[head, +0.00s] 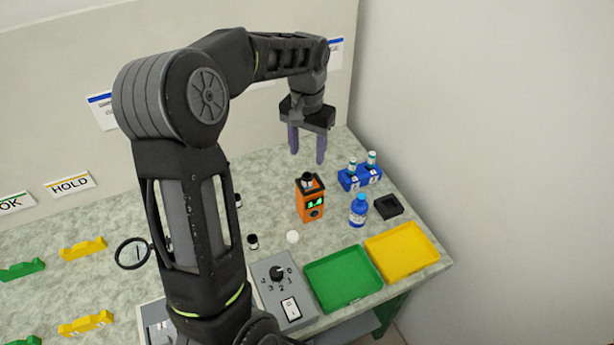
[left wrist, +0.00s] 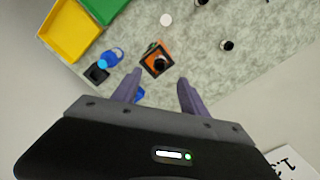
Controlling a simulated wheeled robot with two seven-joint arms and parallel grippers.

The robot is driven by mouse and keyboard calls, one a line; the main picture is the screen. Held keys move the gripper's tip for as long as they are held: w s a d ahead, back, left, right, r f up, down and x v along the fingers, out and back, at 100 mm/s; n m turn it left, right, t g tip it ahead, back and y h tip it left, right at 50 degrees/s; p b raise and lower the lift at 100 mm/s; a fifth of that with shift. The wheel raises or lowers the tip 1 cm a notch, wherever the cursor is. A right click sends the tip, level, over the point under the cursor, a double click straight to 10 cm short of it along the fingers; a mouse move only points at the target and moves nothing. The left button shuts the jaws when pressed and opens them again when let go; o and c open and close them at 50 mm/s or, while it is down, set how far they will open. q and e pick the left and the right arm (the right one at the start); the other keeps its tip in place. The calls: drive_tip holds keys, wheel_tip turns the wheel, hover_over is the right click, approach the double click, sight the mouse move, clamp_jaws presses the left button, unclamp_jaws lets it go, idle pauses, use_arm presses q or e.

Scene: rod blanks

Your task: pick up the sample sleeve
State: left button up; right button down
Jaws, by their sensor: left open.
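My left gripper (head: 307,159) hangs open and empty, fingers down, above the back of the bench in the head view. In the left wrist view its two fingers (left wrist: 160,78) are spread. An orange device (head: 303,208) with a green display stands below and in front of it. A small dark cylinder (head: 306,178) stands in its black top; the device also shows just beyond the fingertips in the left wrist view (left wrist: 148,69). Another dark cylinder with a white band (head: 253,241) stands on the bench. I cannot tell which piece is the sample sleeve.
Blue holders (head: 347,183) with white-and-green vials, a blue bottle (head: 358,213) and a black block (head: 388,207) stand right of the device. Green (head: 345,300) and yellow (head: 405,278) trays lie in front, beside a grey dial box (head: 270,293). A wall stands behind. My arm hides mid-bench.

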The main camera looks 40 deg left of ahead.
sight(307, 181)
use_arm(q)
wheel_tip(307, 181, down, 3)
drive_tip(key=shift+a+r, duration=0.1)
idle(0.3)
wheel_tip(307, 181, down, 5)
drive_tip(key=b, duration=0.4)
drive_tip(key=shift+w, duration=0.15)
clamp_jaws()
idle(0.6)
